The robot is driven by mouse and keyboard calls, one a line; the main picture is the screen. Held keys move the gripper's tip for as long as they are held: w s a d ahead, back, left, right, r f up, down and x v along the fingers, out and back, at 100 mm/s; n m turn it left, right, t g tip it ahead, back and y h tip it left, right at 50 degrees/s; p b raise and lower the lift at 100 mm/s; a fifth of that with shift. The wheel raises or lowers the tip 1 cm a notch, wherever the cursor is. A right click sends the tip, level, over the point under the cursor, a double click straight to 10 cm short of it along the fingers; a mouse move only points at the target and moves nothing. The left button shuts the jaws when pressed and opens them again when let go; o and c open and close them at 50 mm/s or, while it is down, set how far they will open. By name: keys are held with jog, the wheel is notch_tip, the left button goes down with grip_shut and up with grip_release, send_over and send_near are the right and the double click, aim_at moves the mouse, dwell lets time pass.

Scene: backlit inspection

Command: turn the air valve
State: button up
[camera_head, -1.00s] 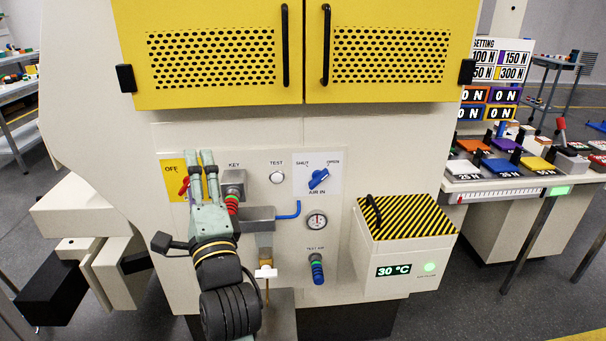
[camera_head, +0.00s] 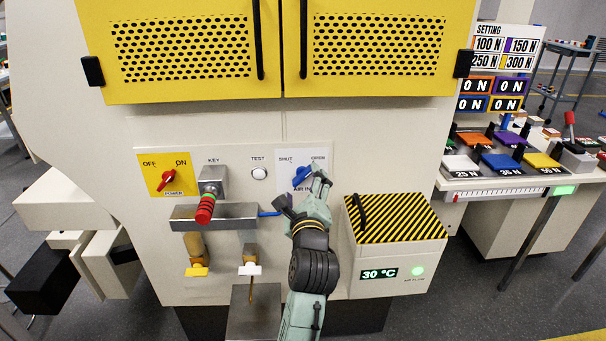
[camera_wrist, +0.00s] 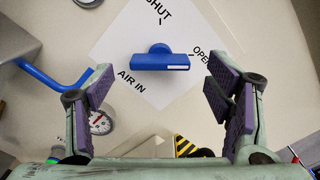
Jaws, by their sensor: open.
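The air valve's blue handle (camera_head: 301,176) is on a white plate marked SHUT, OPEN and AIR IN. In the wrist view the blue handle (camera_wrist: 161,62) lies level across the picture. Its white-marked end is at the right, on the side of the word OPEN. My gripper (camera_head: 303,191) is in front of the plate and covers part of it in the head view. In the wrist view my gripper (camera_wrist: 160,82) is open, with its fingers apart to the left and right, below the handle's level in the picture. Nothing is between the fingers, and no contact with the handle shows.
A blue pipe (camera_wrist: 55,75) and a round gauge (camera_wrist: 100,122) are at the wrist view's left. A red power switch (camera_head: 167,181), a key with red and green rings (camera_head: 205,208) and a metal tray (camera_head: 235,218) are left of my gripper. A striped-lid box (camera_head: 397,215) stands to its right.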

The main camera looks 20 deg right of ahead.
aim_at(303, 179)
jog(key=shift+p+x, duration=0.3)
jog(key=shift+x, duration=1.5)
jog(key=shift+c, duration=0.5)
jog(key=c, duration=1.1)
jog(key=shift+o, duration=0.2)
